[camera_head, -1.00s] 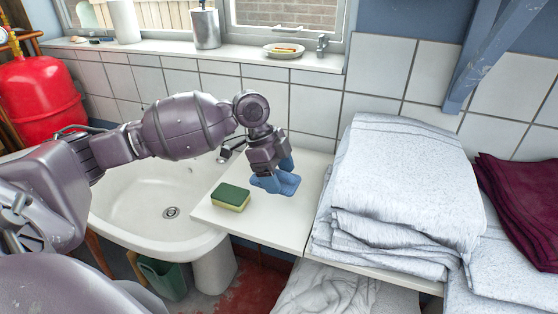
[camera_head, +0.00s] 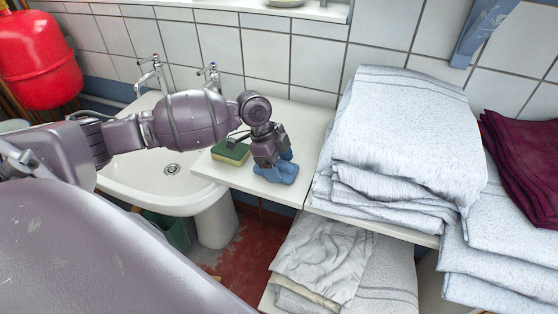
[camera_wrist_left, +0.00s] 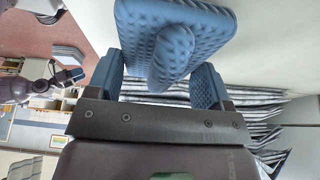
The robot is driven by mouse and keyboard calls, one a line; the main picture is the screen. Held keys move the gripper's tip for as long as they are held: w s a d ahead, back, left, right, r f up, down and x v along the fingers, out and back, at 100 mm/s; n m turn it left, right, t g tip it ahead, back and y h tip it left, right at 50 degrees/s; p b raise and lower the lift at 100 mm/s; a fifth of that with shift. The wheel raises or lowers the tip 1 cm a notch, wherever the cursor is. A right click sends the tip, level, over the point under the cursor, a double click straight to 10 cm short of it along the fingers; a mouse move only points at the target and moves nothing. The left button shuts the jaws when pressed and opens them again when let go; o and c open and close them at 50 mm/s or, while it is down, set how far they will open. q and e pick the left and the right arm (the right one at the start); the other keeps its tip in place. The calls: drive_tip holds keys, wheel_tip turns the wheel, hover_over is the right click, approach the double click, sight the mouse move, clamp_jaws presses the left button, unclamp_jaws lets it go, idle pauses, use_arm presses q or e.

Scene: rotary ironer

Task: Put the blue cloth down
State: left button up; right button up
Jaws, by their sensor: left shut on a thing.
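My left gripper (camera_head: 273,163) is shut on the blue cloth (camera_head: 277,173), over the front part of the white counter between the sink and the linen pile. The cloth is small, folded and textured. In the left wrist view the cloth (camera_wrist_left: 195,30) bulges between and beyond the two blue fingers. I cannot tell whether it touches the white counter (camera_head: 230,173).
A green and yellow sponge (camera_head: 231,151) lies on the counter, left of the cloth. The white sink (camera_head: 140,180) is further left. A tall pile of folded pale linen (camera_head: 400,120) stands close on the right. A tiled wall (camera_head: 270,55) closes the back.

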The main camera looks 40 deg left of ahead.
use_arm(q)
drive_tip(key=shift+f, duration=0.25)
use_arm(e)
drive_tip(key=shift+w, duration=0.35)
use_arm(q)
drive_tip(key=o, duration=1)
use_arm(e)
drive_tip(key=shift+w+r, duration=0.1)
use_arm(q)
drive_tip(key=shift+f+b, duration=0.1)
drive_tip(key=shift+b, duration=0.4)
drive_tip(key=p+v, duration=0.1)
drive_tip(key=v, duration=0.9)
drive_tip(key=shift+w, duration=0.1)
drive_tip(key=shift+a+r, duration=0.2)
drive_tip(key=shift+r, duration=0.4)
use_arm(e)
drive_tip(key=shift+r, duration=0.25)
drive_tip(key=shift+s, duration=0.2)
